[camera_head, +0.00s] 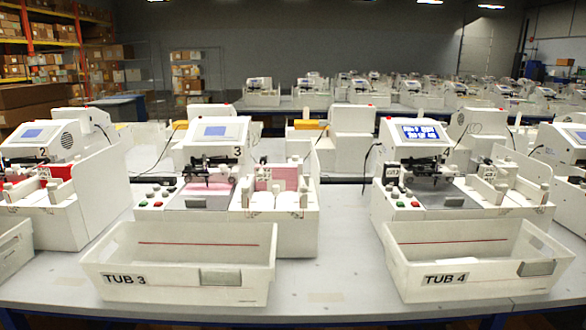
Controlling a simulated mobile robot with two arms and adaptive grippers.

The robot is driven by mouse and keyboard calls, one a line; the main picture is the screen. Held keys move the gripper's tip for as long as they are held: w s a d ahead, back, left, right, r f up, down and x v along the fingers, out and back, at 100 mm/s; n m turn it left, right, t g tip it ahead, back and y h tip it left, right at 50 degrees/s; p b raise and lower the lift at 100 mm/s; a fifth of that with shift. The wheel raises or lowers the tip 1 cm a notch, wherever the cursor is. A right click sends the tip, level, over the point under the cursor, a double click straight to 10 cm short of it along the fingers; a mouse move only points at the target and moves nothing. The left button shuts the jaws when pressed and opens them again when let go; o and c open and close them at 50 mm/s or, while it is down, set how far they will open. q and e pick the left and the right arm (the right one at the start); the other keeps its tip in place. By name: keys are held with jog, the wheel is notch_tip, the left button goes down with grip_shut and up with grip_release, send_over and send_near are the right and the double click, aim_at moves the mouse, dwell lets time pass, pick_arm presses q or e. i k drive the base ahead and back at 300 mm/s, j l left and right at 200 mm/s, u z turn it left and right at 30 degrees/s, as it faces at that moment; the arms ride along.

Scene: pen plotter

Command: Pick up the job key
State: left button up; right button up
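I cannot make out a job key anywhere in the head view; it is hidden or too small to tell. Pen plotter 3 (213,132) stands at centre left, with a pale screen, a pink-lit bed and small buttons at its front left. A second plotter (412,134) with a bright blue screen stands at centre right. Neither of my grippers is in view.
Plotter 2 (38,135) stands at the left, and another plotter (566,142) is cut off at the right edge. The white table (330,270) has free room between the two tubs. Shelves with boxes (15,70) stand behind at the left. More machines fill tables behind.

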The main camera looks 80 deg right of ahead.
aim_at(391, 170)
jog(key=i+z, duration=0.1)
jog(key=z, duration=2.15)
